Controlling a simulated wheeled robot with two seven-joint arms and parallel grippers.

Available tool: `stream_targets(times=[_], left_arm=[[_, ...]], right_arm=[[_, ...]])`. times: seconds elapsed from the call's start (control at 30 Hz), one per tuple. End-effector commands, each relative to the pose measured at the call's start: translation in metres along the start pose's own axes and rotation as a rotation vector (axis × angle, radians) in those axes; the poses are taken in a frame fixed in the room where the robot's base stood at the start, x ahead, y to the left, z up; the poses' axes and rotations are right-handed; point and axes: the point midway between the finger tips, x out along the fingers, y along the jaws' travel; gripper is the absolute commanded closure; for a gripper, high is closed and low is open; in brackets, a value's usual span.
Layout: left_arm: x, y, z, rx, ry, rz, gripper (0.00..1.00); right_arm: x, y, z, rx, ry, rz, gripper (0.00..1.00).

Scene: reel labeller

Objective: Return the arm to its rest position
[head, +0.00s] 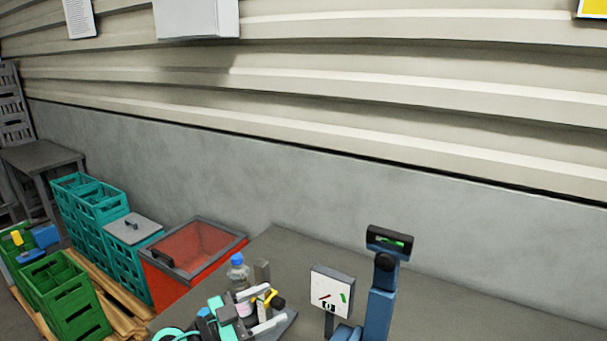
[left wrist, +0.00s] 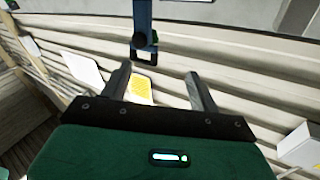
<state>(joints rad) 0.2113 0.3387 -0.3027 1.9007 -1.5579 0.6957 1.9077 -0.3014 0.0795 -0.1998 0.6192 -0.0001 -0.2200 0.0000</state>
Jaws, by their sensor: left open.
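My left gripper (head: 266,309) is low in the head view, over the near left part of the table, among small items that partly overlap it. In the left wrist view its two grey fingers (left wrist: 158,84) stand well apart with nothing between them. A blue post with a dark display head (head: 390,240) stands to its right, apart from it. A blue post (left wrist: 143,25) also shows upside down in the left wrist view, beyond the fingers. My right gripper is in neither view.
The grey table (head: 450,315) is bare right of the post. A white panel (head: 332,291) stands beside it. A blue-capped bottle (head: 237,272) is close behind my left gripper. A red bin (head: 195,255), teal crates (head: 90,210) and a green crate (head: 65,305) stand left.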

Motion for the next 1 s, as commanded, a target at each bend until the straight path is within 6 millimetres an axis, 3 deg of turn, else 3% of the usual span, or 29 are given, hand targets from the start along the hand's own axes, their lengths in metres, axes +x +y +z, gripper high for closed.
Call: stream_targets(times=[0.1, 0.27, 0.37, 0.57, 0.77, 0.9, 1.0], left_arm=[[-0.016, -0.007, -0.024, 0.012, 0.152, -0.194, 0.38], [-0.052, -0.026, -0.037, -0.001, 0.24, -0.502, 0.38], [-0.082, -0.037, -0.031, -0.033, 0.221, -0.698, 0.38], [-0.146, -0.038, 0.01, -0.145, 0.018, -1.034, 0.38], [-0.206, 0.0, 0.07, -0.306, -0.363, -1.207, 0.38], [-0.24, 0.053, 0.109, -0.431, -0.681, -1.188, 0.38], [-0.258, 0.093, 0.126, -0.507, -0.881, -1.115, 0.38]], right_arm=[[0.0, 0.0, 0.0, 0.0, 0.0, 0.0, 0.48], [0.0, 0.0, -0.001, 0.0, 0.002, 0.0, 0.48], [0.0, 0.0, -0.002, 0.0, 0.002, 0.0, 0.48], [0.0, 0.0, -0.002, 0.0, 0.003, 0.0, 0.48], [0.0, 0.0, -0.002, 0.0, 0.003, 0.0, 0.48], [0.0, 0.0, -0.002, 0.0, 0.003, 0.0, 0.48], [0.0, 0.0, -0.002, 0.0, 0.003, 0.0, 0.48]])
